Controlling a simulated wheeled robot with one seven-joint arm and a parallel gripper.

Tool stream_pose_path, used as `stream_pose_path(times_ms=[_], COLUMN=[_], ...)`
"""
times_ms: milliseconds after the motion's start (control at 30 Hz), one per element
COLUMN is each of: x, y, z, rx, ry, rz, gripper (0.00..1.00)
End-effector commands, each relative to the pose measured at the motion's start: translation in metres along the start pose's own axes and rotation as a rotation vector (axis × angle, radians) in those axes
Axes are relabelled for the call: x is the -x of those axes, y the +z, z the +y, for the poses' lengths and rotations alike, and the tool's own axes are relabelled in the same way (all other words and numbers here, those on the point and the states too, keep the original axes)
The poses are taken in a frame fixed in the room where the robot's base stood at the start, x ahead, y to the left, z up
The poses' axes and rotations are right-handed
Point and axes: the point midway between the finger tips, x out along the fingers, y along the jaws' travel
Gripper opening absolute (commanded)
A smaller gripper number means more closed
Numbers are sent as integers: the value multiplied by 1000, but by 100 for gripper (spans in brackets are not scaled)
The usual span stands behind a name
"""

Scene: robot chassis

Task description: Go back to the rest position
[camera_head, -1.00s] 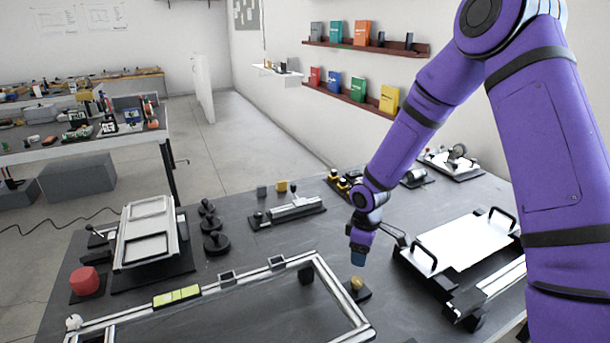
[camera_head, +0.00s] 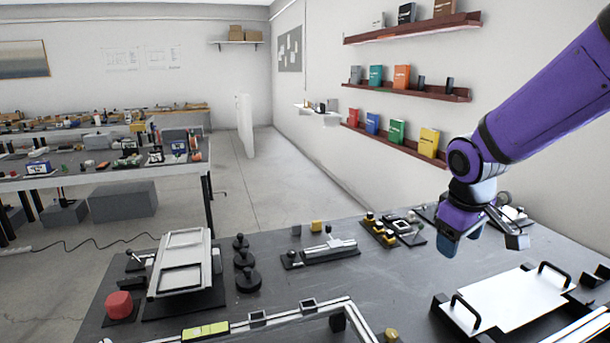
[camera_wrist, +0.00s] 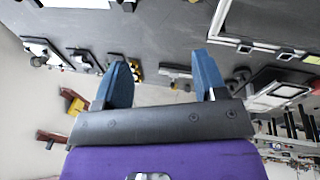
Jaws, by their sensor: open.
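My purple arm comes in from the right in the head view. My gripper (camera_head: 450,246) hangs over the back right part of the dark table (camera_head: 390,270), clear of its surface. In the wrist view its two blue fingers (camera_wrist: 165,82) stand wide apart with nothing between them. The gripper is open and empty.
The table bears a white framed fixture (camera_head: 183,265), a red button (camera_head: 119,305), black knobs (camera_head: 242,260), a metal frame (camera_head: 275,322) and a white plate with black handles (camera_head: 510,298). Wall shelves (camera_head: 405,88) with books stand behind the arm.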

Motion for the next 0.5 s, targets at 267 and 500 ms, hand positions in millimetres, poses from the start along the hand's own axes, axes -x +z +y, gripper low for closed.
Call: stream_pose_path(times_ms=[267,500], x=[61,101], y=[42,83], z=[-5,-17], rx=[-159,-291], ry=[20,10], rz=[67,130], gripper=[65,65])
